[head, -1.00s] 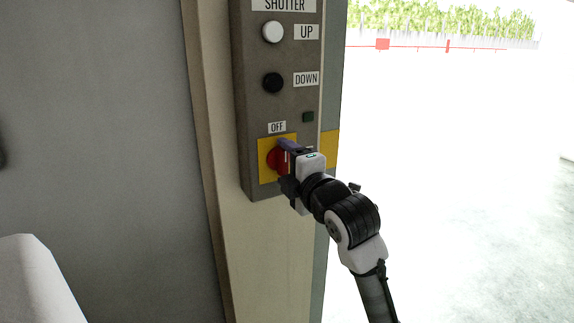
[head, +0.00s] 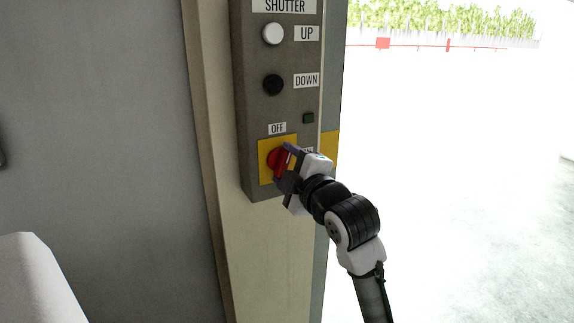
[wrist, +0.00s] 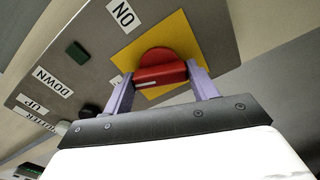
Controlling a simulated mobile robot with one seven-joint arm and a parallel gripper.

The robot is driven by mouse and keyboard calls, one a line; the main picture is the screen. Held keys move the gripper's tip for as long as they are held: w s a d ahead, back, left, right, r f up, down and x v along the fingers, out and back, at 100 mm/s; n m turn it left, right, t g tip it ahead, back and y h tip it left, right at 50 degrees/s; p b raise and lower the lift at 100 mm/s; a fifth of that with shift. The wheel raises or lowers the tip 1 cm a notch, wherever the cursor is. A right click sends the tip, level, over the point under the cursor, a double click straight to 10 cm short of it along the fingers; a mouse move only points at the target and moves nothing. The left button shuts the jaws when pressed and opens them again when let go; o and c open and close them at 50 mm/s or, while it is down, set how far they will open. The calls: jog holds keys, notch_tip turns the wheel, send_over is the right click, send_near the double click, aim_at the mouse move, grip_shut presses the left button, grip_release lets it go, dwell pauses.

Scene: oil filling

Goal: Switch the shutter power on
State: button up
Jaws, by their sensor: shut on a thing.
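The red rotary power knob (head: 275,158) sits on a yellow plate (head: 265,177) at the bottom of the shutter control panel (head: 253,110). An OFF label (head: 277,128) is above the knob. In the wrist view an ON label (wrist: 123,14) is near the yellow plate. My gripper (head: 287,163) is at the knob, its purple fingers on either side of the knob's red handle (wrist: 160,74). It is shut on the handle. The handle stands tilted in the head view, its top leaning right. My gripper hides part of the plate and the label to its right.
Above the knob are a white UP button (head: 273,33), a black DOWN button (head: 273,84) and a small dark green indicator (head: 308,118). The panel is on a beige post (head: 265,260). Bright open ground lies to the right.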

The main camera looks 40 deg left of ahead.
jog(key=m+p, duration=0.1)
jog(key=m, duration=0.2)
jog(key=shift+m, duration=0.4)
jog(key=m+p, duration=0.1)
jog(key=m, duration=0.2)
jog(key=shift+m+p, duration=0.3)
jog(key=m+p, duration=0.2)
jog(key=m, duration=0.2)
jog(key=shift+m+p, duration=0.75)
jog(key=shift+m, duration=0.55)
jog(key=o, duration=1)
jog(key=shift+d, duration=0.1)
jog(key=b+v, duration=0.3)
jog(key=v, duration=1)
jog(key=shift+d, duration=0.3)
